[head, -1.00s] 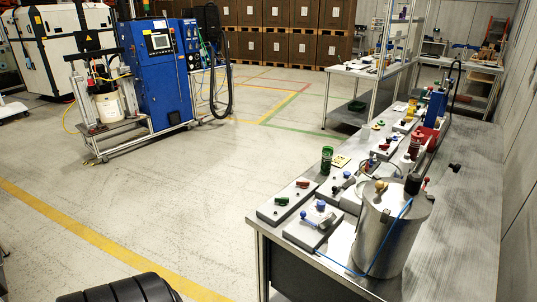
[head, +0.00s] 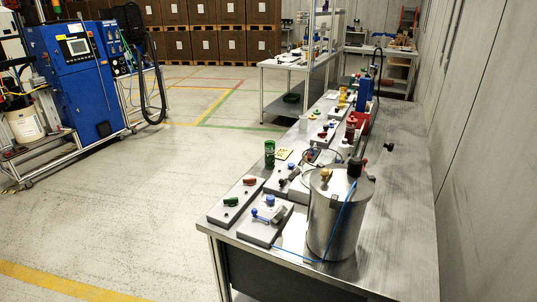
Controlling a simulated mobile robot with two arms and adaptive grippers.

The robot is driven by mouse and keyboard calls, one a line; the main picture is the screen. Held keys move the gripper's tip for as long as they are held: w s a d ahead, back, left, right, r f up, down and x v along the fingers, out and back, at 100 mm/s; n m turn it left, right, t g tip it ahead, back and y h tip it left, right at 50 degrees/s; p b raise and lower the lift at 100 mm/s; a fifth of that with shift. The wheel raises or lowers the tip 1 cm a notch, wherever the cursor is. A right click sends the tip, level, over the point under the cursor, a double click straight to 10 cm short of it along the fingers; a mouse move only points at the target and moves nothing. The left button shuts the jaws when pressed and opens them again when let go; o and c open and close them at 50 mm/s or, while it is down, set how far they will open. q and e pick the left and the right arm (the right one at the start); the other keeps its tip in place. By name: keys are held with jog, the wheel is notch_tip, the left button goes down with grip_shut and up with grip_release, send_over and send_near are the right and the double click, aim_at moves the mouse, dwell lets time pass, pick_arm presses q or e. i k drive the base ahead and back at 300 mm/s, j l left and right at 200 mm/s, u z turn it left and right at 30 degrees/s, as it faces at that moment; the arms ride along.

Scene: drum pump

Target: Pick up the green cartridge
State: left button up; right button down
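A green cartridge (head: 269,154) stands upright near the left edge of the long workbench (head: 398,200), in the middle of the head view. Neither of my grippers is in view. Nothing is seen touching the cartridge.
A large metal drum (head: 333,222) with a blue hose stands at the bench's near end. Grey blocks with red, green and blue parts (head: 237,202) line the bench's left side. A blue machine (head: 75,85) stands at far left. The floor left of the bench is clear.

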aim_at(270, 145)
jog(key=i+j, duration=0.2)
jog(key=j, duration=0.15)
jog(key=i+j+z, duration=0.1)
jog(key=i+j, duration=0.35)
jog(key=j, duration=0.25)
jog(key=i+j+z, duration=0.1)
jog(key=j, duration=0.3)
jog(key=i, duration=0.1)
